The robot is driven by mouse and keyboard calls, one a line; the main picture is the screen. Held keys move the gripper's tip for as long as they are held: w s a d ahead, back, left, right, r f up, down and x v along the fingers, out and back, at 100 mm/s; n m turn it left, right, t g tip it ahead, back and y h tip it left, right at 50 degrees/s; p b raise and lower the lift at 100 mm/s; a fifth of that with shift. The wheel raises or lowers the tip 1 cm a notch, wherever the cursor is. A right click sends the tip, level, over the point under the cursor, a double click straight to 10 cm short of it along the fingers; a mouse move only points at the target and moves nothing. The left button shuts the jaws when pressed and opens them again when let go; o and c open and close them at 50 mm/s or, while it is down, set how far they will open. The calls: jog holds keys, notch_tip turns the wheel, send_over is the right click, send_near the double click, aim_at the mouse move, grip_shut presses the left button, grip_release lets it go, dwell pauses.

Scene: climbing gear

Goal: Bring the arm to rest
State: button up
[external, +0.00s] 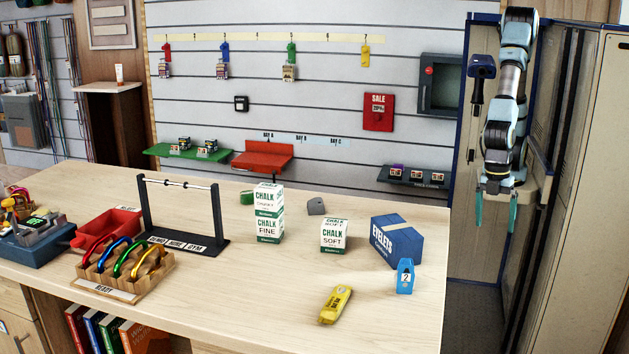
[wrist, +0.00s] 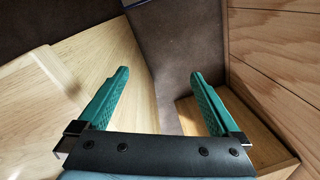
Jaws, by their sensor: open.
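My gripper (external: 495,212) hangs at the right in the external view, beyond the right edge of the wooden counter (external: 400,325). Its two green fingers point down and are spread apart with nothing between them. In the wrist view my gripper (wrist: 160,95) also shows open and empty, over dark floor and wooden surfaces. My arm hangs down in front of the lockers, clear of the things on the counter.
Tall lockers (external: 585,200) stand close to the right of my arm. On the counter are a blue box (external: 397,242), a blue tag (external: 405,276), a yellow device (external: 335,304), chalk boxes (external: 334,236), a black rack (external: 222,235) and a carabiner holder (external: 120,275).

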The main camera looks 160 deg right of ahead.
notch_tip(320, 180, up, 17)
jog(key=s+a+n+h+p, duration=0.1)
jog(key=s+n+p, duration=0.1)
jog(key=p, duration=1.5)
jog(key=shift+a+f+n+t, duration=0.15)
jog(key=shift+a+n+t, duration=0.25)
jog(key=shift+n, duration=0.4)
